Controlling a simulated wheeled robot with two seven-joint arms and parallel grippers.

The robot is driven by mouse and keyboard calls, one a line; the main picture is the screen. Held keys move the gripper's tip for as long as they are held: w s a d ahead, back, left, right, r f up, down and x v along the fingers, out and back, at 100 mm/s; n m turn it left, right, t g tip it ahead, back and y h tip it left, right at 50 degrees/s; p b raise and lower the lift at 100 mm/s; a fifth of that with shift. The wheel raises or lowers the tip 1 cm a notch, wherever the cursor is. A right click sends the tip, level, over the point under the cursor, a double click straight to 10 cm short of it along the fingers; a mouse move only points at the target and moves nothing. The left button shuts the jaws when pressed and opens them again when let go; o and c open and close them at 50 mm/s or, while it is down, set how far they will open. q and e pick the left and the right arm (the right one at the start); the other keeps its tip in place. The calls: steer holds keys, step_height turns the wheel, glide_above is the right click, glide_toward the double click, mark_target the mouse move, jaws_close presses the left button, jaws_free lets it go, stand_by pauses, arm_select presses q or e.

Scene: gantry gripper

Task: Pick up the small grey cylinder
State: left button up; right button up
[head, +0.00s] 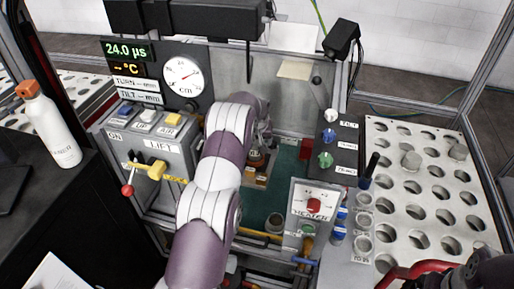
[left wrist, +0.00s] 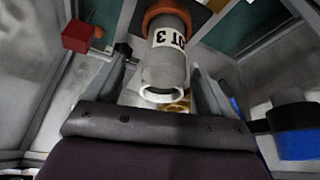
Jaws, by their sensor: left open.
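A small grey cylinder (left wrist: 163,72) with a white label ending in "OT 3" and an orange collar shows in the left wrist view. Its pale open rim faces the camera. My left gripper (left wrist: 162,88) is open, with one finger on each side of the cylinder in that view. I cannot tell whether either finger touches it. In the head view my left arm reaches into the grey bay and its gripper (head: 263,135) is mostly hidden, just above a brown and orange fixture (head: 257,158). My right gripper is not clearly seen.
A panel with a LIFT label (head: 150,150), levers and a red knob stands left of my arm. A box with a red knob (head: 313,205) stands to the right. A white perforated rack (head: 440,190) holds grey pieces. A white bottle (head: 52,130) stands far left.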

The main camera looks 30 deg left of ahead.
mark_target(254, 155)
arm_select(q)
steer(key=x, duration=0.1)
steer(key=p+x, duration=0.1)
steer(key=x, duration=0.1)
steer(key=shift+s+a+f+p, duration=0.15)
steer(key=shift+a+f+p, duration=0.15)
steer(key=shift+f, duration=0.5)
steer(key=shift+w+f, duration=0.3)
steer(key=shift+f, duration=0.05)
steer(key=shift+s+r, duration=0.1)
steer(key=c, duration=1)
